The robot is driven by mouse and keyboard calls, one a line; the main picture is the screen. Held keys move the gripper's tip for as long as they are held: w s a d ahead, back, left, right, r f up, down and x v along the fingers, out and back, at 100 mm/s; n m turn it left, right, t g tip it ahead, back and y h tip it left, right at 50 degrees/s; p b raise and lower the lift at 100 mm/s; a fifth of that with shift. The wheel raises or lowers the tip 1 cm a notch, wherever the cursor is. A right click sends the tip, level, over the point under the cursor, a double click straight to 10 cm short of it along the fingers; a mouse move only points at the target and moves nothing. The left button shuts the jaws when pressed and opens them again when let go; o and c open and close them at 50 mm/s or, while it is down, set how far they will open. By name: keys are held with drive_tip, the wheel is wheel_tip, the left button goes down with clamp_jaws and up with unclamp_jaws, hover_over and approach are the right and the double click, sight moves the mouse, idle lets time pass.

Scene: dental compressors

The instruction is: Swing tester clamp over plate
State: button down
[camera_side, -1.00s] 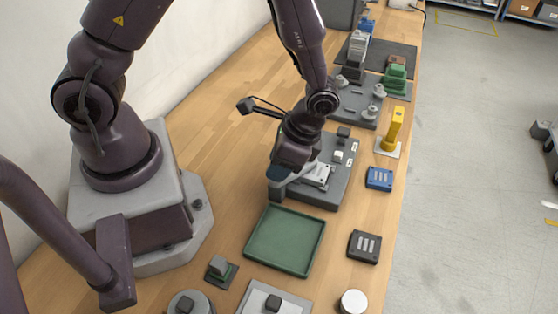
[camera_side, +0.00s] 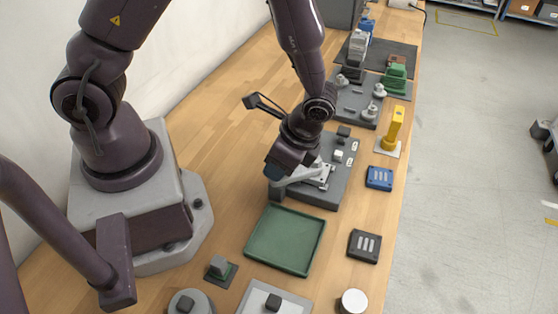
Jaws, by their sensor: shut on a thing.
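The tester (camera_side: 343,178) is a dark grey block base on the bench, right of my arm's base. A light metal plate (camera_side: 322,174) lies on it. A pale clamp arm (camera_side: 297,178) runs across the tester's left part, towards the plate. My gripper (camera_side: 275,173) is at the left end of the tester and is shut on the clamp arm. The fingertips are mostly hidden by the wrist, so the exact contact does not show.
A green tray (camera_side: 284,240) lies in front of the tester. A blue box (camera_side: 379,178) and a black box (camera_side: 364,246) lie to the right. A yellow handled tool (camera_side: 394,128) stands behind the blue box. Fixtures (camera_side: 357,103) fill the bench behind. Bare wood lies to the left.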

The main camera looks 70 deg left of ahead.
drive_tip(key=c, duration=0.8)
unclamp_jaws()
drive_tip(key=shift+o, duration=0.2)
drive_tip(key=v, duration=1.3)
drive_tip(key=shift+a, duration=0.1)
